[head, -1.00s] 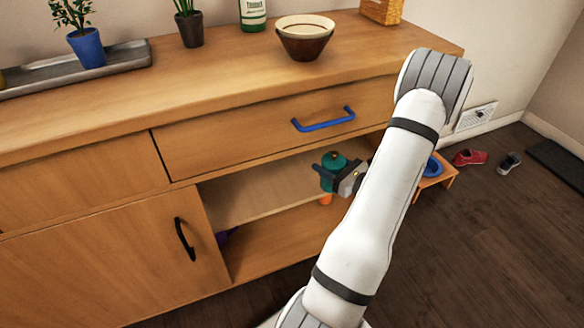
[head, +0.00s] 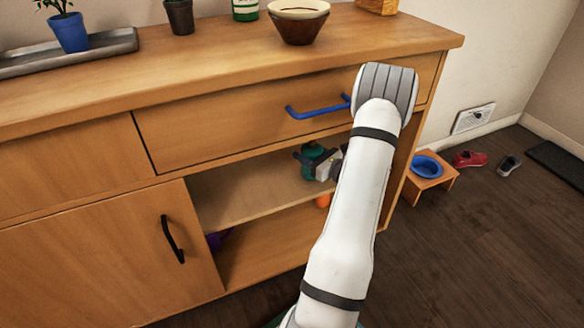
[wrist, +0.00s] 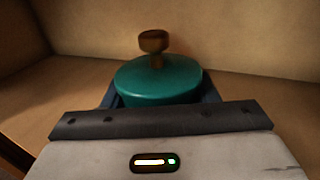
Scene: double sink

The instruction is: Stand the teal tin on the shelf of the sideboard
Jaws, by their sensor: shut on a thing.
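The teal tin (head: 312,153) has a round lid with a brown knob, and it also shows close up in the wrist view (wrist: 158,80). My gripper (head: 314,163) is shut on the tin, with a dark finger on either side of it. The tin is upright and inside the open bay of the sideboard (head: 230,139), over the shelf (head: 240,192). The gripper body hides the tin's lower part, so I cannot tell whether its base touches the shelf.
An orange item (head: 323,200) and a purple item (head: 217,239) are in the compartment below the shelf. The drawer with a blue handle (head: 318,110) is above the bay. The shelf's left part is clear. A small stand with a blue bowl (head: 427,167) is on the floor at right.

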